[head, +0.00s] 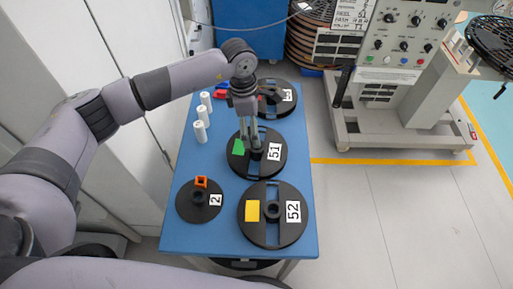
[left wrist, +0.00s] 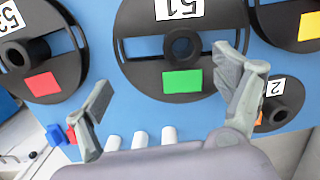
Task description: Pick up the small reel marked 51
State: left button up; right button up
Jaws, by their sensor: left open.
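The black reel marked 51 (head: 262,170) lies flat on the blue table (head: 182,237), with a green patch and a white label. It also shows in the left wrist view (left wrist: 150,77), with its round hub (left wrist: 199,46) in clear sight. My left gripper (head: 252,143) is above this reel in the head view and hides part of it. In the left wrist view its fingers (left wrist: 165,75) are wide apart with nothing between them. Whether they touch the reel I cannot tell. My right gripper is not in view.
Reel 52 (head: 258,232) with a yellow patch and a smaller reel marked 2 (head: 190,213) lie nearer. Another reel (head: 283,107) lies behind; it reads 53 in the left wrist view (left wrist: 62,51). Three white cylinders (head: 203,116) stand at the left. A grey machine (head: 400,50) stands right.

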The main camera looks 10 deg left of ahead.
pick_arm(q)
jog(key=shift+o, duration=0.6)
jog(key=shift+f, duration=0.25)
jog(key=shift+o, duration=0.2)
jog(key=shift+d+f, duration=0.15)
jog(key=shift+f, duration=0.05)
jog(key=f, duration=0.1)
jog(key=f+p, duration=0.1)
jog(key=f, duration=0.1)
jog(key=d+f+p, duration=0.1)
jog(key=shift+w+f, duration=0.2)
jog(key=shift+w, duration=0.05)
jog(key=shift+f, duration=0.2)
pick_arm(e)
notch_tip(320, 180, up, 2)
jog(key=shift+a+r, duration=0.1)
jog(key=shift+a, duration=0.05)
pick_arm(q)
jog(key=shift+c, duration=0.5)
jog(key=shift+s+a, duration=0.1)
jog(key=shift+s, duration=0.1)
jog(key=c, duration=0.9)
jog(key=shift+f, duration=0.15)
jog(key=c, duration=1)
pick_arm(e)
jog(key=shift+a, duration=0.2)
